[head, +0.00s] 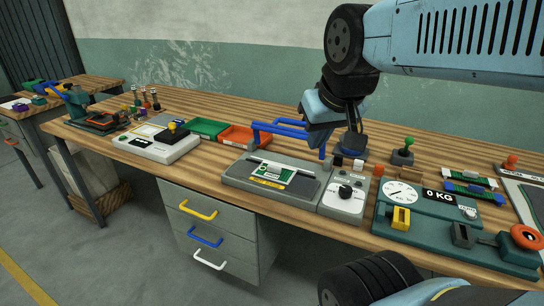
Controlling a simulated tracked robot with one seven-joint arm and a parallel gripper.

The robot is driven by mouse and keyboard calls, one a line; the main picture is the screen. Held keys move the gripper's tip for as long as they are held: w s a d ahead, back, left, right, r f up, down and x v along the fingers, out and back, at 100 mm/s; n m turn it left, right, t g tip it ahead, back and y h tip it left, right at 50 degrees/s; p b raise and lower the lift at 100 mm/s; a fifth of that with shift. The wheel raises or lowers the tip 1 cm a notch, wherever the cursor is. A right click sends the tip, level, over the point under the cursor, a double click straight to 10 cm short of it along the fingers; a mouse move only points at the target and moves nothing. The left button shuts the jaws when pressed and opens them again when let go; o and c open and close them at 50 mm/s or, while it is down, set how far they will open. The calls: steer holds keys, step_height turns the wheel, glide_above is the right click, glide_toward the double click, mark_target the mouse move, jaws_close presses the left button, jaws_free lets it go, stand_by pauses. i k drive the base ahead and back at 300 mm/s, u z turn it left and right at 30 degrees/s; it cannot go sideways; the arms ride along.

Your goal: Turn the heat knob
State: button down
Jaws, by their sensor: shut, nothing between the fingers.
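The heat knob appears to be the black round knob (346,190) with a pale pointer mark, on the grey control box at the right end of a sealer-like device (235,177). A blue handle bar (283,128) stands over this device. A green-and-white card lies on its bed. My gripper (320,119) is in the air above and to the left of the knob, close to the blue bar in the picture. It is apart from the knob and holds nothing. Its fingertips are hard to make out; whether it touches the bar I cannot tell.
A teal scale (405,222) reading 0 KG stands close to the right of the control box. Small blocks (358,165) sit behind the box. A green-knobbed lever (403,155) stands further back. Green and red trays (250,137) and a white device (150,146) are to the left.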

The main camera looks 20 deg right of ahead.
mark_target(345, 192)
steer(key=u, duration=0.15)
steer(key=k, duration=1.6)
steer(key=z, duration=0.45)
steer(key=i, duration=1)
steer(key=u, duration=0.05)
